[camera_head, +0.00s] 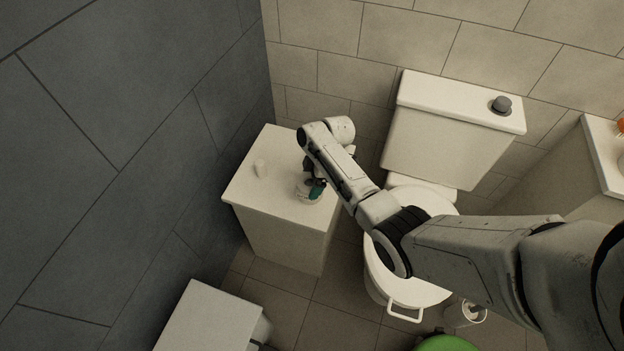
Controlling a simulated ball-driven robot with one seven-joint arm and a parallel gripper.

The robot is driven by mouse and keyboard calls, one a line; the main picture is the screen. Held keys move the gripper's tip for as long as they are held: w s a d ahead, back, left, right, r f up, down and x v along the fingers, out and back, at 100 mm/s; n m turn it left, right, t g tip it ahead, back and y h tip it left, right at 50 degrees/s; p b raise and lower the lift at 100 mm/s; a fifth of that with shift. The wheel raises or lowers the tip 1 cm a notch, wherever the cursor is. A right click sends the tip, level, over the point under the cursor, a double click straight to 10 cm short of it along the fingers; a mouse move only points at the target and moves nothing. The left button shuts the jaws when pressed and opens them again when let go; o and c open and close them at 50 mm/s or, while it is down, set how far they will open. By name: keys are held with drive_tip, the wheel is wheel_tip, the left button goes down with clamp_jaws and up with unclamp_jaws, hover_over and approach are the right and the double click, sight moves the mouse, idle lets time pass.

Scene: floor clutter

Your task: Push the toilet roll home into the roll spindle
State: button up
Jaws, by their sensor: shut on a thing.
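A pale round thing that looks like the toilet roll (303,196) is at my gripper (314,187), above the right side of a white cabinet's top. My gripper points down and is shut on it; the fingers and wrist hide part of it. I cannot tell whether the roll touches the top.
The white cabinet (285,233) stands against the dark tiled wall (110,160). A toilet (450,135) is to the right, partly behind my arm. A white box (207,318), a holder (466,314) and a green round thing (446,344) are low in view. A white ledge (605,155) is at right.

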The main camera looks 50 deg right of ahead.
drive_tip(key=shift+f, duration=0.25)
drive_tip(key=o, duration=1.3)
drive_tip(key=v, duration=1)
drive_tip(key=shift+d+r+p, duration=0.15)
drive_tip(key=shift+r+p, duration=0.2)
drive_tip(key=s+a+f+m, duration=0.35)
drive_tip(key=s+a, duration=0.55)
drive_tip(key=a, duration=0.5)
drive_tip(key=s+a+r+m+h, duration=0.1)
drive_tip(key=s+r+m, duration=0.1)
drive_tip(key=s, duration=0.3)
drive_tip(key=s+a+r+m+h, duration=0.1)
drive_tip(key=s+r+m, duration=0.1)
drive_tip(key=s, duration=0.3)
drive_tip(key=s+a+r+m+g, duration=0.1)
drive_tip(key=s+a+m, duration=0.1)
drive_tip(key=s, duration=0.3)
drive_tip(key=shift+r+m+h, duration=0.4)
drive_tip(key=shift+m, duration=0.05)
